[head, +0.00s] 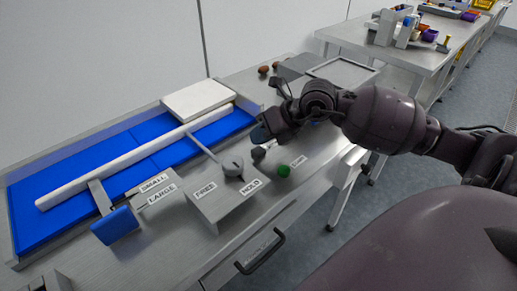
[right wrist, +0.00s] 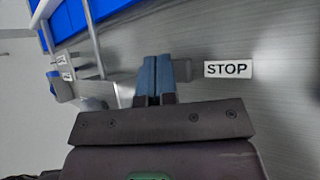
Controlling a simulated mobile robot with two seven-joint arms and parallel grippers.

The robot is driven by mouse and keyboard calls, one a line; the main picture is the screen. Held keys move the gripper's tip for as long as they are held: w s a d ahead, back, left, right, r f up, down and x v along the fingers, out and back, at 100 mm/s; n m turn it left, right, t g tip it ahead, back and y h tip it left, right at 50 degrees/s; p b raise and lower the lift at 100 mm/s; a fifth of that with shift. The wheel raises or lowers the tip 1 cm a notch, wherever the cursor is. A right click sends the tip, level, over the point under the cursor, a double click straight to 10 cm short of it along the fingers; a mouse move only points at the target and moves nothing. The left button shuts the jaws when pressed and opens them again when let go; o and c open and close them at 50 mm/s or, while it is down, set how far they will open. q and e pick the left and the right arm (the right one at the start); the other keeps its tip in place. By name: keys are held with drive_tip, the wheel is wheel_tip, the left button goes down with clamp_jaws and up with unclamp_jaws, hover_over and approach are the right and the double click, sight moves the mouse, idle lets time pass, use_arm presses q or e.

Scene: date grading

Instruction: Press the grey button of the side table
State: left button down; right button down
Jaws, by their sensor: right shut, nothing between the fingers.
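The side table (head: 262,215) is a metal bench with controls on its top. A small grey button (head: 259,154) stands on it, just below and beside my right gripper in the head view. My right gripper (head: 261,134) is shut and empty, with blue fingertips close to the button; I cannot tell whether they touch it. In the right wrist view the shut fingers (right wrist: 156,80) point at the tabletop, and a grey piece (right wrist: 182,70), probably the button, shows partly behind them. A STOP label (right wrist: 229,69) lies to its right. My left gripper is not in view.
A green button (head: 284,171) sits nearer the front, beside a small label. A grey knob (head: 232,166) on a box marked FREE and HOLD stands left of it. A blue sorting tray (head: 60,190) with a white bar (head: 135,158) lies further left.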

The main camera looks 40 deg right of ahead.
sight(260, 149)
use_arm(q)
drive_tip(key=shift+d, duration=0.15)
use_arm(e)
drive_tip(key=shift+f, duration=0.35)
